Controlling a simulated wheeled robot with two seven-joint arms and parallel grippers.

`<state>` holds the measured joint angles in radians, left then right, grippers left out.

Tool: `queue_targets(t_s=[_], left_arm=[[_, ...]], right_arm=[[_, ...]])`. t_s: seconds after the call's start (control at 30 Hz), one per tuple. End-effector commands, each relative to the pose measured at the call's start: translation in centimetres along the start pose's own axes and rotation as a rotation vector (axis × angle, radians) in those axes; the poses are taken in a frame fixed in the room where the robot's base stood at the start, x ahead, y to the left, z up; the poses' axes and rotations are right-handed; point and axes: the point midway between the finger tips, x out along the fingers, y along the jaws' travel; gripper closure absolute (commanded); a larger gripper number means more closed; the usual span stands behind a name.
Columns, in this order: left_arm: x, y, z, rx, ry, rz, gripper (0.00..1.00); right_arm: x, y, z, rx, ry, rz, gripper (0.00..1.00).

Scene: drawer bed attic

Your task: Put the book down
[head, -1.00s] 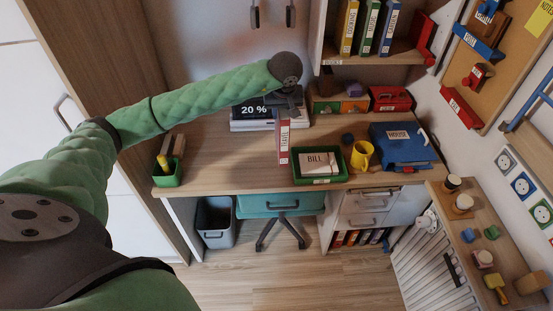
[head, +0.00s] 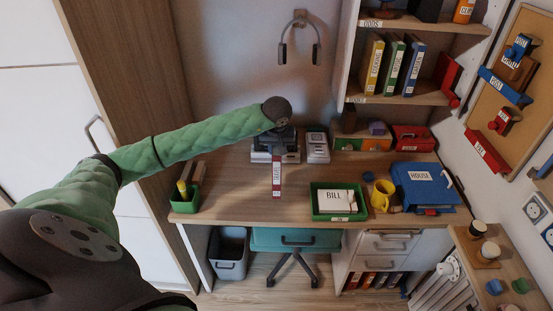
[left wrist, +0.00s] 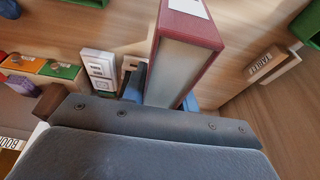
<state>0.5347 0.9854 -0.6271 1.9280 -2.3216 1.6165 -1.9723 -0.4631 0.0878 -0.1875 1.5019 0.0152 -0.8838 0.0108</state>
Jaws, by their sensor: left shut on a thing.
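A red book (head: 277,178) with a white spine label hangs below my left gripper (head: 279,150) over the middle of the desk (head: 235,200). In the left wrist view the book (left wrist: 185,55) stands between the blue fingers, its pale page edge and dark red cover showing. My left gripper (left wrist: 165,95) is shut on it. I cannot tell whether the book's lower end touches the desk. My right gripper is not in view.
A green tray (head: 318,213) with a BILL paper stands right of the book. Beyond it are a yellow mug (head: 382,195) and a blue HOUSE binder (head: 428,186). A green pen box (head: 184,203) stands at left. Upright yellow, green and blue books (head: 393,65) fill part of the shelf.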

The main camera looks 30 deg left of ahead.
Motion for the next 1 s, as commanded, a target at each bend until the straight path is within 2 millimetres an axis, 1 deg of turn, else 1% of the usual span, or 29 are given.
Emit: queue_targets(t_s=[0.17,0.37,0.5,0.6,0.87,1.0], left_arm=[[0.6,-0.3,0.0,0.001,0.0,0.001,1.0],[2.8,-0.3,0.8,0.0,-0.002,0.002,1.0],[4.0,-0.3,1.1,0.0,-0.001,0.0,1.0],[4.0,-0.3,1.0,0.001,0.001,0.001,1.0],[4.2,-0.3,1.1,0.001,0.001,0.001,1.0],[4.2,-0.3,1.1,0.001,0.001,0.001,1.0]], right_arm=[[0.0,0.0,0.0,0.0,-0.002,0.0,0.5],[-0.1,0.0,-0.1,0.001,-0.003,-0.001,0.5],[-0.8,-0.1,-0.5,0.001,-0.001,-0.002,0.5],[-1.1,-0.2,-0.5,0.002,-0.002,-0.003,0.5],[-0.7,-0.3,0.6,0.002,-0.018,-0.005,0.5],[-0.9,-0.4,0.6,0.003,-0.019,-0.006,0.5]])
